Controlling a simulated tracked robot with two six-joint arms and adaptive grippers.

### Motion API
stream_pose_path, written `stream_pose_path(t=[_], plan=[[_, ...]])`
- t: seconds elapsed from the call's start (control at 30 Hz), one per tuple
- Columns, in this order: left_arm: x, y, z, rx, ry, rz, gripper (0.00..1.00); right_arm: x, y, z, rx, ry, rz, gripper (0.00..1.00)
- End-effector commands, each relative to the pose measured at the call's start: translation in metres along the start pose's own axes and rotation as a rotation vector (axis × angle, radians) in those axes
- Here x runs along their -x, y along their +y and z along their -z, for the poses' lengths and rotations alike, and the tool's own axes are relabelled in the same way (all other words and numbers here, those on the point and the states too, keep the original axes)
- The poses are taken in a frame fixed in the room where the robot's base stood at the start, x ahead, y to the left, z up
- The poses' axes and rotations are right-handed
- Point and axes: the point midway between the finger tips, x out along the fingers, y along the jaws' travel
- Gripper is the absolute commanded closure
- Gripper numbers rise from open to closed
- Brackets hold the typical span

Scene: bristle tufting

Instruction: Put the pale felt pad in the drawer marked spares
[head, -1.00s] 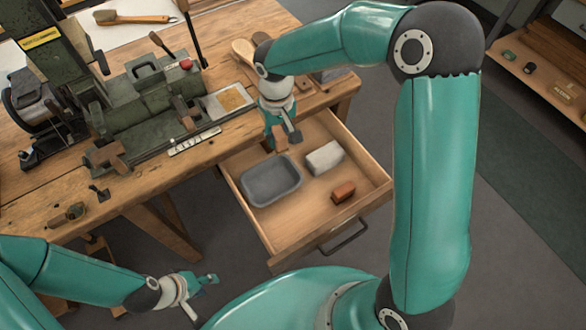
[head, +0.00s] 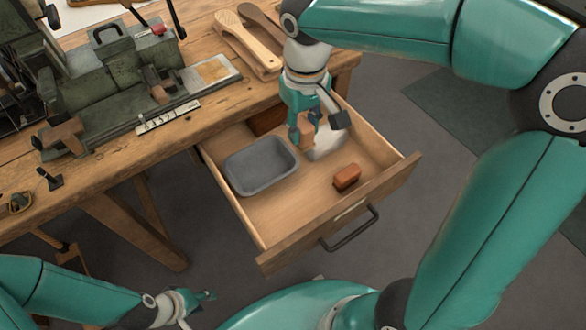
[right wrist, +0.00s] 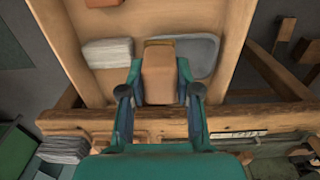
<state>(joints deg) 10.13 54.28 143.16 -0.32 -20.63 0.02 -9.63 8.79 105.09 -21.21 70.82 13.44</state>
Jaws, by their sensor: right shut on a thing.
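My right gripper (head: 306,136) is shut on a tan block that I take to be the pale felt pad (head: 305,131). It hangs over the open drawer (head: 285,209). In the right wrist view the pad (right wrist: 160,75) sits between the two fingers of the right gripper (right wrist: 158,98), with a mustard edge at its far end. Whether it touches anything below, I cannot tell. The drawer front has a small label, too small to read. My left gripper (head: 197,299) is low at the left, away from the drawer; its jaws are unclear.
The drawer holds a grey tray (head: 229,176), a reddish block (head: 347,176) and a white folded cloth (head: 325,143), partly hidden by my right gripper. The cloth also shows in the right wrist view (right wrist: 107,52). Bare drawer floor lies at the front. A green machine (head: 115,85) stands on the bench.

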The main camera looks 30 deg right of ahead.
Motion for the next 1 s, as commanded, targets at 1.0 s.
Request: stream_pose_path(t=[1.0], plan=[[-0.056, -0.02, 0.001, 0.0, 0.001, 0.0, 0.6, -0.163, 0.003, -0.015, 0.008, -0.002, 0.004, 1.0]])
